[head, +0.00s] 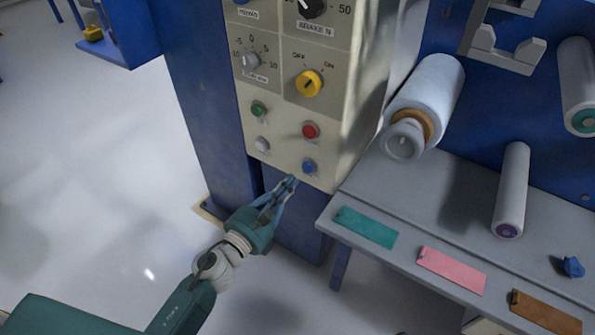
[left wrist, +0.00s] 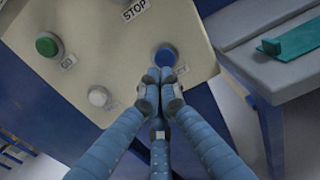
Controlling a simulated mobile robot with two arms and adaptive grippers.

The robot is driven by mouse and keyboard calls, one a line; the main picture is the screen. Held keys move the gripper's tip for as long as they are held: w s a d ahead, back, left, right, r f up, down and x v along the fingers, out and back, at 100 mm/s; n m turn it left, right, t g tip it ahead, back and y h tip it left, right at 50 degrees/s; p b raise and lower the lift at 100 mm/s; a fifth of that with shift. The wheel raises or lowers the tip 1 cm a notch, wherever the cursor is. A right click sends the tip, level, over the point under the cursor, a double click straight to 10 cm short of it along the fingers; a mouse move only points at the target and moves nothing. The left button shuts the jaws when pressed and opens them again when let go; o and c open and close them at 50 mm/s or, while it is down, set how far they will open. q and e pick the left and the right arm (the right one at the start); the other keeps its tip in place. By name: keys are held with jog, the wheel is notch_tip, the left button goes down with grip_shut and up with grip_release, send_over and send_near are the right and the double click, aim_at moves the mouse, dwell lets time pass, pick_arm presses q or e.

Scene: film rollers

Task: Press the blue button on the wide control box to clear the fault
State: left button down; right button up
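The wide control box (head: 285,165) is a beige panel on a blue column in the head view. Its blue button (head: 309,167) is at the lower right, below the red button (head: 311,131). My left gripper (head: 292,180) is just below and left of the blue button, fingertips pointing up at the panel. In the left wrist view the fingers (left wrist: 160,80) are drawn together and hold nothing; their tips are right below the blue button (left wrist: 165,57). I cannot tell whether they touch it. My right gripper is not in view.
A green button (head: 258,110) and a white button (head: 262,144) sit left on the panel. A grey bench (head: 400,185) with rollers and teal, pink and brown tags stands close on the right. The floor at left is clear.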

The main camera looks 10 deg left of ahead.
aim_at(304, 167)
pick_arm(q)
jog(key=x, duration=0.2)
jog(key=shift+w+d, duration=0.1)
jog(key=shift+w, duration=0.3)
jog(key=shift+w+d, duration=0.25)
jog(key=shift+w, duration=0.4)
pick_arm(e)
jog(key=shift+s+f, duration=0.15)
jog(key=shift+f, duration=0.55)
